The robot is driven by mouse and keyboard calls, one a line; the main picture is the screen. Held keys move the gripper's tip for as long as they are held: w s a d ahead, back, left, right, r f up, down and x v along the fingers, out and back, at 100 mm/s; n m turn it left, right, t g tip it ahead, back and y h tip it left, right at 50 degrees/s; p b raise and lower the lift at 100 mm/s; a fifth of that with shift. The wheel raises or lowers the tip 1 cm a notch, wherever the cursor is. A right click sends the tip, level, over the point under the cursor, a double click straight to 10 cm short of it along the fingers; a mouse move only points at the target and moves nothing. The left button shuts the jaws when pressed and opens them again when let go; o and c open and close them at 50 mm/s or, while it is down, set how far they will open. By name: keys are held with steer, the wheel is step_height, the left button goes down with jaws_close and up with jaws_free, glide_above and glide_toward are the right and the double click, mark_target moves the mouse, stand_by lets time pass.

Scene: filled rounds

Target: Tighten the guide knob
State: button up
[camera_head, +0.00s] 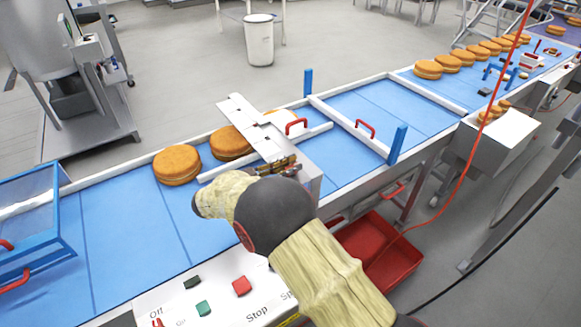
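My arm reaches in from the bottom right, and my gripper (283,166) is at the near side of the blue conveyor belt. The gripper is small and partly hidden by my dark wrist, so I cannot tell whether its fingers are open or shut. It is beside a grey metal bridge plate (240,112) that crosses over the belt. A white guide rail (215,173) runs along the belt under the plate. I cannot make out the guide knob; it may be hidden behind my gripper or wrist. I cannot tell whether the gripper touches anything.
Filled rounds (177,164) sit on the belt (130,215) left of and under the plate. Red handles (365,128) and blue posts (398,143) stand to the right. A button panel (220,302) is in front. A red crate (375,245) and red hose (468,160) are at right.

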steer(key=o, duration=0.4)
steer(key=shift+c, duration=0.2)
steer(key=shift+s+a, duration=0.1)
steer(key=v, duration=1.1)
steer(key=shift+s+a, duration=0.2)
steer(key=shift+a, duration=0.1)
steer(key=shift+f, duration=0.15)
